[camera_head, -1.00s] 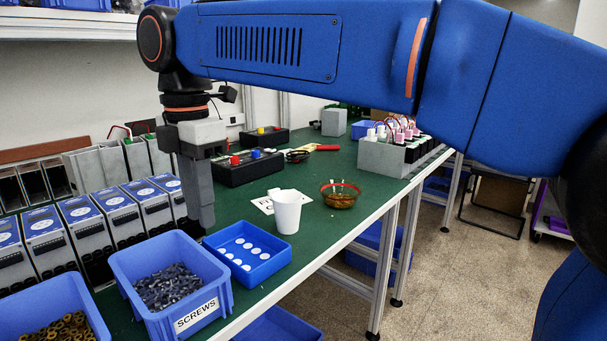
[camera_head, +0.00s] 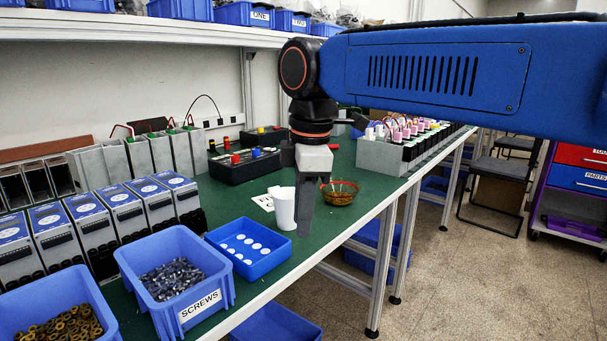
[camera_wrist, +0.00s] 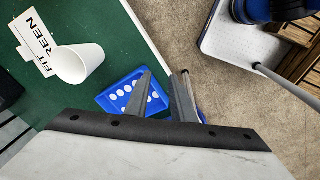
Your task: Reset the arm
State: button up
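My gripper (camera_head: 305,222) hangs pointing down from my blue arm, in front of the bench's right edge in the head view. In the wrist view its two fingers (camera_wrist: 167,80) stand apart with nothing between them. A white cup (camera_head: 284,208) stands on the green bench, just left of the gripper and partly beside it in the picture. The cup also shows in the wrist view (camera_wrist: 80,63). A blue tray with white discs (camera_head: 248,262) lies left of and below the gripper; in the wrist view the fingers partly cover it.
A blue screws bin (camera_head: 180,285) and a bin of brass nuts (camera_head: 50,325) stand at the near left. Grey starter units (camera_head: 122,212) line the left. A bowl (camera_head: 339,192) and a grey box of units (camera_head: 385,157) stand farther back. Open floor (camera_head: 455,285) lies right.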

jog(key=s+d+f+m+t, duration=0.15)
jog(key=d+f+m, duration=0.25)
jog(key=d, duration=0.4)
jog(key=s+d+f+m, duration=0.2)
jog(key=d+f+m, duration=0.25)
jog(key=d, duration=0.45)
jog(key=s+d+f+m+t+h, duration=0.1)
jog(key=s+d+f+m+t, duration=0.1)
jog(key=s+d+f+m, duration=0.7)
jog(key=d+f+m, duration=0.2)
jog(key=d+f, duration=0.1)
jog(key=shift+s+f, duration=0.2)
jog(key=shift+f, duration=0.2)
jog(key=shift+d, duration=0.1)
